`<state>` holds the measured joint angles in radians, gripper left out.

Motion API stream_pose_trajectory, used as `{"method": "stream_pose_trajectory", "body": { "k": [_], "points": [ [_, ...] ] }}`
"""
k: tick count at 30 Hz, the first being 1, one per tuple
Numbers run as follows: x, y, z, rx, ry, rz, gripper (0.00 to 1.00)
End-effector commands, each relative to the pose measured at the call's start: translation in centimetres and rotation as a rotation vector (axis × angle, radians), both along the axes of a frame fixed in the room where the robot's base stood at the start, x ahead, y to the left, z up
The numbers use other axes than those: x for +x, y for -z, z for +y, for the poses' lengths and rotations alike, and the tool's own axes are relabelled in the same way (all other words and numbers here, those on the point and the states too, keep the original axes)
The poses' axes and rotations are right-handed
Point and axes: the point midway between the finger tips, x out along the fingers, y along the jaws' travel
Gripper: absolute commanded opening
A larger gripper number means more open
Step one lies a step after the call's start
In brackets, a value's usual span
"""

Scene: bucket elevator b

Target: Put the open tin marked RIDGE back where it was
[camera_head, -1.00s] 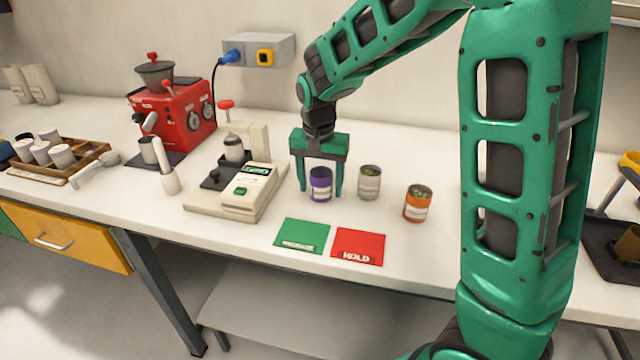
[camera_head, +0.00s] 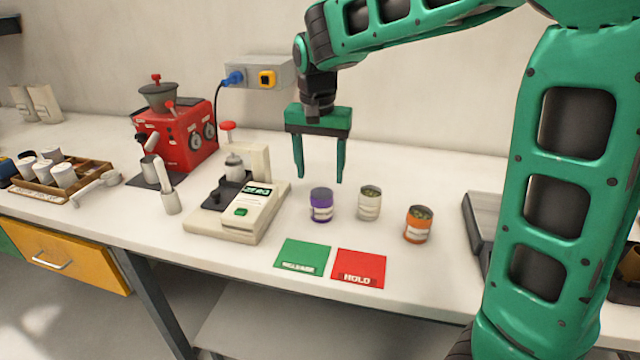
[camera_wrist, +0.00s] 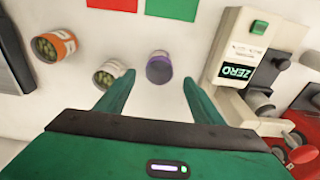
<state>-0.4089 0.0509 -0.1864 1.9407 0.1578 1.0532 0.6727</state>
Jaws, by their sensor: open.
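Three open tins stand in a row on the white bench: a purple one (camera_head: 321,206), a pale grey one (camera_head: 369,204) and an orange one (camera_head: 418,225). Their labels are too small to read, so I cannot tell which is marked RIDGE. My gripper (camera_head: 320,180) is open and empty, pointing down above and slightly behind the purple tin. In the wrist view the purple tin (camera_wrist: 159,68) lies just beyond the gap between the fingertips and looks dark inside. The pale tin (camera_wrist: 108,75) and orange tin (camera_wrist: 54,45) show greenish contents.
A green card (camera_head: 302,255) and a red HOLD card (camera_head: 358,268) lie in front of the tins. A tester with a display (camera_head: 240,210) stands left, then a red grinder (camera_head: 175,135) and a wooden cup tray (camera_head: 92,172). A wall socket box (camera_head: 258,72) is behind.

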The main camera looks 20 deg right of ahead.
Motion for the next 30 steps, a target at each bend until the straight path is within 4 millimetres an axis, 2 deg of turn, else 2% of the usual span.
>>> {"method": "stream_pose_trajectory", "body": {
  "k": [3,10,14,17,18,22,24,27,30],
  "points": [
    [-0.1,-0.7,0.0,0.000,0.001,-0.001,0.61],
    [-0.3,-0.9,-0.3,0.000,0.002,0.001,0.61],
    [-2.4,-0.9,-3.4,0.001,0.009,0.011,0.61],
    [-6.1,-0.5,-7.8,0.006,0.013,0.028,0.61],
    [-8.1,-0.2,-9.7,0.010,0.014,0.037,0.61],
    [-15.3,1.2,-14.6,0.024,0.007,0.062,0.61],
    [-19.3,2.2,-16.3,0.034,0.000,0.075,0.61],
    [-24.1,3.8,-17.7,0.050,-0.009,0.087,0.61],
    [-27.7,5.1,-18.2,0.062,-0.020,0.095,0.61]
  ]
}}
